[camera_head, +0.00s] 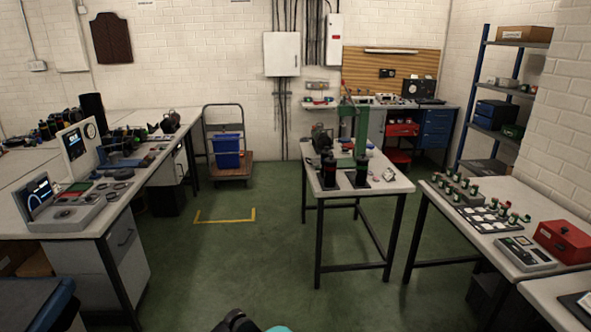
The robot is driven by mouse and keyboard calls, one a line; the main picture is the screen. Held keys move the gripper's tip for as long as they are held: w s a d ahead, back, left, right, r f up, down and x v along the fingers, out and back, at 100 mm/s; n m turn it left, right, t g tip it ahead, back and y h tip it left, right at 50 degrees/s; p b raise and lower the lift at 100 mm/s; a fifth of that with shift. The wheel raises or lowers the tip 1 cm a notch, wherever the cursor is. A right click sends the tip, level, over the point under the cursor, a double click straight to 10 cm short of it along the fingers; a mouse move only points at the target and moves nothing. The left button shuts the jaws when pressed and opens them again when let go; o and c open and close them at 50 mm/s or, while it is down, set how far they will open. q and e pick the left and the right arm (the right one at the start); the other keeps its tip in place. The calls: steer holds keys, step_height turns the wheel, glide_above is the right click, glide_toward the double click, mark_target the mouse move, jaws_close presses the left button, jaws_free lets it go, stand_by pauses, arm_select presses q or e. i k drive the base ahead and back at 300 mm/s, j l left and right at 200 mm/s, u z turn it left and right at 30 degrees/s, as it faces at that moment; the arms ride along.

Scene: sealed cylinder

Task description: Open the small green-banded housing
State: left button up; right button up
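Several small dark pieces with green and red parts (462,190) stand on the right table. They are too small to tell which is the green-banded housing. More dark cylinders with coloured bands (62,122) stand at the far side of the left bench. A dark part, apparently of my own arm, shows at the bottom edge. No gripper fingers are in view, and nothing is seen held.
The middle table (335,203) also carries a green column press (361,130). A red box (563,241) sits on the right table. The left bench (75,221) carries instruments with screens. A trolley with a blue bin (227,155) stands behind. Green floor (215,265) is clear between the tables.

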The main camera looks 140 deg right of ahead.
mark_target(361, 172)
steer(key=z, duration=5.05)
steer(key=i+l+u, duration=0.1)
steer(key=u, duration=0.65)
steer(key=i+l+u, duration=0.35)
steer(key=l, duration=0.3)
steer(key=i+l+u, duration=0.2)
steer(key=l, duration=0.15)
steer(key=i+l+u, duration=0.2)
steer(key=l, duration=0.15)
steer(key=l+u, duration=0.15)
steer(key=l, duration=0.25)
